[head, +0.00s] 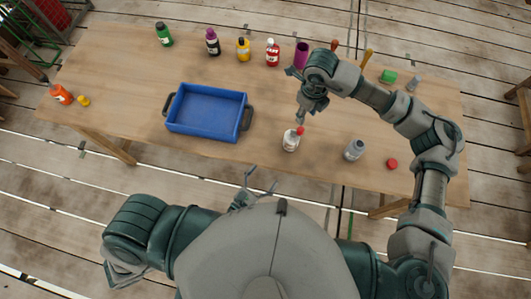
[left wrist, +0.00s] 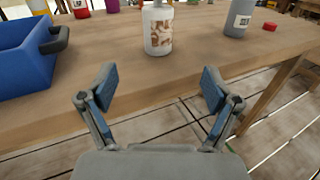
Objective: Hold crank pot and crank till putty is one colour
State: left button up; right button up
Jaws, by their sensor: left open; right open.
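The crank pot (head: 290,142) is a small white pot standing upright near the table's front edge, with a red knob (head: 300,131) at its top. My left gripper (head: 260,181) is open and empty, in front of the table edge and apart from the pot. My right gripper (head: 303,114) is open and points down just above the red knob; whether it touches the knob I cannot tell.
A blue tray (head: 168,104) stands left of the pot. A grey bottle (head: 354,150) and a red cap (head: 392,163) are to its right. Several coloured bottles and a purple cup (head: 302,55) line the back. The table front between tray and pot is clear.

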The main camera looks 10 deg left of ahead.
pick_arm(q)
send_near(287, 144)
jog(key=shift+n, duration=0.3)
jog(key=x, duration=0.5)
jog(key=shift+w+a+f, duration=0.1)
jog(key=shift+w+f, duration=0.05)
jog(key=shift+w, duration=0.15)
jog(key=x, duration=0.3)
jog(key=d+x, duration=0.1)
jog(key=x, duration=0.3)
jog(key=shift+s, duration=0.1)
jog(key=shift+a, duration=0.4)
jog(key=shift+c, duration=0.9)
jog(key=c, duration=1.2)
jog(key=shift+o, duration=0.2)
jog(key=shift+d, duration=0.3)
jog(key=shift+a, duration=0.2)
